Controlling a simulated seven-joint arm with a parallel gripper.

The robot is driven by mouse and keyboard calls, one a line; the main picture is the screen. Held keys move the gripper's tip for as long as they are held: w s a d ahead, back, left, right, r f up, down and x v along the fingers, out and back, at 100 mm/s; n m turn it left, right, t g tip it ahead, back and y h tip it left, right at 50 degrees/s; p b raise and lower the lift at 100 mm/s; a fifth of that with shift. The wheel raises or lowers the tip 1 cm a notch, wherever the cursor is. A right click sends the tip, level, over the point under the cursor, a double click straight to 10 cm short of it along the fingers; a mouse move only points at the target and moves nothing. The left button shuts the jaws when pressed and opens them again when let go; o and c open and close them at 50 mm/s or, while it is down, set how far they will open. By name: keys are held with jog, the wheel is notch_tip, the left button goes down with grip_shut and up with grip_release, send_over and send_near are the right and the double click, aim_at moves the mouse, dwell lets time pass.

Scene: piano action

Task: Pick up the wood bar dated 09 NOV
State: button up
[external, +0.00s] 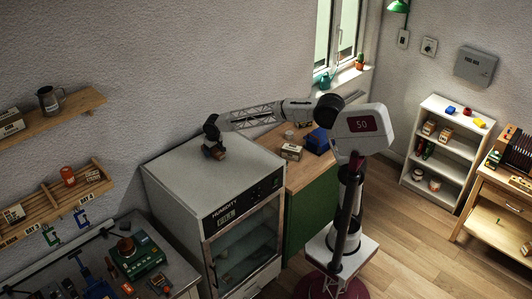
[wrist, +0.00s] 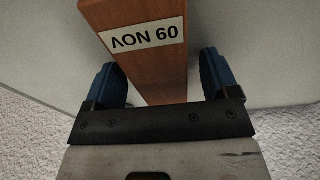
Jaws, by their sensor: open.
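The wood bar (wrist: 150,75) is reddish brown with a white label reading "09 NOV", upside down in the wrist view. It runs from the top edge down between the two blue fingers of my gripper (wrist: 160,76). The fingers are open, one on each side of the bar, with a gap visible on both sides. In the external view my gripper (external: 214,149) is low over the top of the grey humidity cabinet (external: 170,170). The bar is mostly hidden or too small to make out there.
The cabinet top around my gripper looks clear. A wooden counter (external: 310,173) with a small box (external: 291,152) and a blue object (external: 317,140) stands to the right. A cluttered workbench (external: 185,274) is at the lower left, with wall shelves above it.

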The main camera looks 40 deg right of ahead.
jog(key=c, duration=1.1)
jog(key=shift+r, duration=0.1)
jog(key=shift+r, duration=1.65)
jog(key=s+d, duration=0.2)
jog(key=s, duration=0.2)
jog(key=s+d+r, duration=0.1)
jog(key=s+d, duration=0.1)
jog(key=s, duration=0.3)
jog(key=s+d, duration=0.3)
jog(key=s, duration=0.2)
jog(key=shift+s+r, duration=0.2)
jog(key=shift+r, duration=0.05)
